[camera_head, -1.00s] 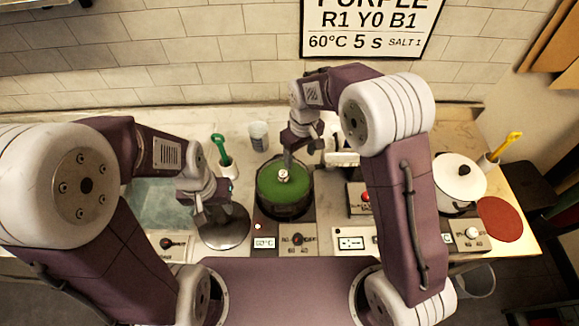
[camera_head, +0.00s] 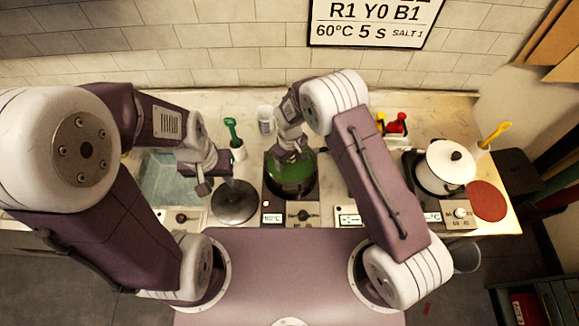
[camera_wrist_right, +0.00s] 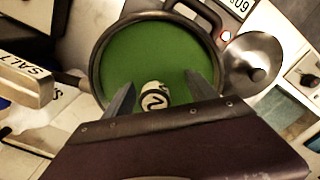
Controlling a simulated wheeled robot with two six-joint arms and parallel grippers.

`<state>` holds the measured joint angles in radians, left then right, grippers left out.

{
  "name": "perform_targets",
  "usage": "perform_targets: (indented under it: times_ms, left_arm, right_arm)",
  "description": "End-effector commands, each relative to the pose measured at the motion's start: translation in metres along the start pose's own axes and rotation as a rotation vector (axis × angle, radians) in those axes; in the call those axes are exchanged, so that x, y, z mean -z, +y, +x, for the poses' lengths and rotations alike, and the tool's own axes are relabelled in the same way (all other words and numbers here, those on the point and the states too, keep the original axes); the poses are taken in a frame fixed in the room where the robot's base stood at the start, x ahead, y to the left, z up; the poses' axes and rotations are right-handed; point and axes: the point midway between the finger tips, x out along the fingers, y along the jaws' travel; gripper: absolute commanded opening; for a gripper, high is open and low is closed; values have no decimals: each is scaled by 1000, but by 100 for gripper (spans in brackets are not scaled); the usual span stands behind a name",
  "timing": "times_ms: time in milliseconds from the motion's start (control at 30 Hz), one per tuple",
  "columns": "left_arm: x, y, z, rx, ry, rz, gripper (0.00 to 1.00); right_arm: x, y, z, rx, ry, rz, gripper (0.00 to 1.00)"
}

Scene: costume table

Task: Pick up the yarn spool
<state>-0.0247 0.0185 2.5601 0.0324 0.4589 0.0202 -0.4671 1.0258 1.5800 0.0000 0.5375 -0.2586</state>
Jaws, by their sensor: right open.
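The yarn spool (camera_wrist_right: 155,96) is a small pale cylinder with dark markings. In the right wrist view it sits in green liquid (camera_wrist_right: 150,50) inside a dark pot (camera_wrist_right: 97,62). My right gripper (camera_wrist_right: 159,80) is open, with its two fingers apart on either side of the spool. I cannot tell how deep the fingertips are. In the head view my right arm covers the spool, over the pot of green liquid (camera_head: 291,172). My left gripper (camera_head: 203,188) hangs near a round metal lid (camera_head: 235,203); its jaws are too small to read.
A white pot (camera_head: 447,165) and a red round pad (camera_head: 487,201) are at the right. A cup with a green-handled tool (camera_head: 233,135) stands behind the lid. A clear basin (camera_head: 163,172) is at the left. In the wrist view, a salt box (camera_wrist_right: 22,78) is at the left.

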Motion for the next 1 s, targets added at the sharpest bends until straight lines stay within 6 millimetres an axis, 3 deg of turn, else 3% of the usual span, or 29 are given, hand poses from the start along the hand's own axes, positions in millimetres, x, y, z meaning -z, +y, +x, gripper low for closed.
perform_targets:
  times_ms: [267, 400, 500, 867, 1000]
  left_arm:
    - [0, 0, -1, 0, 0, 0, 36]
    - [0, 0, -1, 0, 0, 0, 36]
    - [0, 0, -1, 0, 0, 0, 36]
    - [0, 0, 0, 0, 0, 0, 36]
    - [-1, 0, 9, 0, 0, 0, 36]
  right_arm:
    - [0, 0, 6, -1, 2, 1, 63]
    - [0, 0, 6, -1, 2, 1, 24]
    - [0, 0, 5, -1, 2, 1, 0]
    - [1, 1, 3, -1, 4, 1, 0]
    - [2, 1, -12, -2, 7, 1, 0]
